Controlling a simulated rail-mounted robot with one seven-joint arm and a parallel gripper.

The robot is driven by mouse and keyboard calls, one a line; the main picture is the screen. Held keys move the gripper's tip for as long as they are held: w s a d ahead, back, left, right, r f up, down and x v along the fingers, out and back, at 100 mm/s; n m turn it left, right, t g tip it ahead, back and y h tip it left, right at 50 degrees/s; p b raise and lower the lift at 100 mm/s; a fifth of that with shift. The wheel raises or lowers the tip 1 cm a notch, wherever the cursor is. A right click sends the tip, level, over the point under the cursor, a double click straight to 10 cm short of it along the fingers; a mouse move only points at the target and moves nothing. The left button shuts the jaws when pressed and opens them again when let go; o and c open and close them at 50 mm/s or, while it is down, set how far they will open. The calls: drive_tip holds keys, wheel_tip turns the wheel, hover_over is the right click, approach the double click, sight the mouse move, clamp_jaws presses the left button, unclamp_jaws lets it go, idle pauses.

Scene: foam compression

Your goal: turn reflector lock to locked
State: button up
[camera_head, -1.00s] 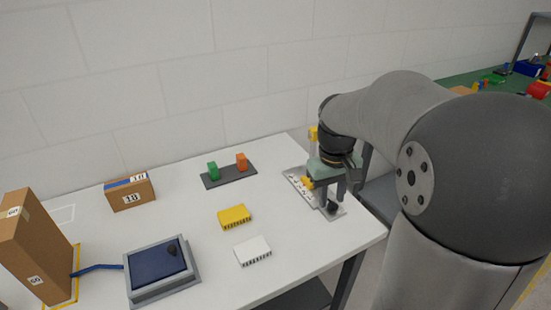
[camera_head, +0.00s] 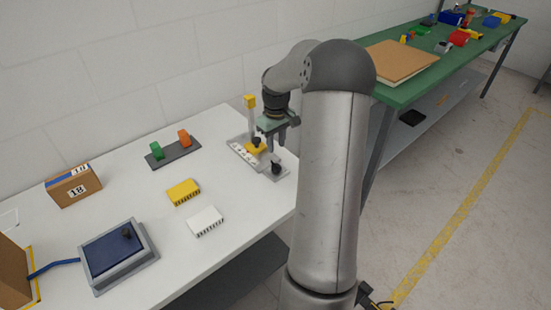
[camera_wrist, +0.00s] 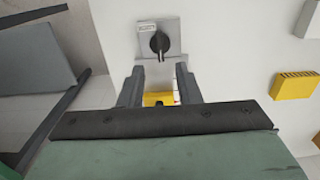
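The likely reflector lock is a black knob (camera_head: 276,168) on the grey square plate at the right end of the fixture (camera_head: 239,150). In the wrist view the knob (camera_wrist: 159,42) sits upright on its plate (camera_wrist: 170,29), with a small white label to its left. The label's text is too small to read. A yellow block (camera_wrist: 158,99) shows between the fingers.
A yellow-topped post (camera_head: 250,115) stands behind the gripper. Left on the white table are a yellow block (camera_head: 183,192), a white block (camera_head: 205,221), a dark tray with green and orange pieces (camera_head: 173,153), a box (camera_head: 73,186) and a blue-topped device (camera_head: 114,252). A green bench (camera_head: 420,85) is behind right.

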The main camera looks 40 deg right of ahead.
sight(276, 163)
wheel_tip(276, 163, down, 8)
drive_tip(key=shift+r+p, duration=0.15)
drive_tip(key=shift+p, duration=0.2)
clamp_jaws()
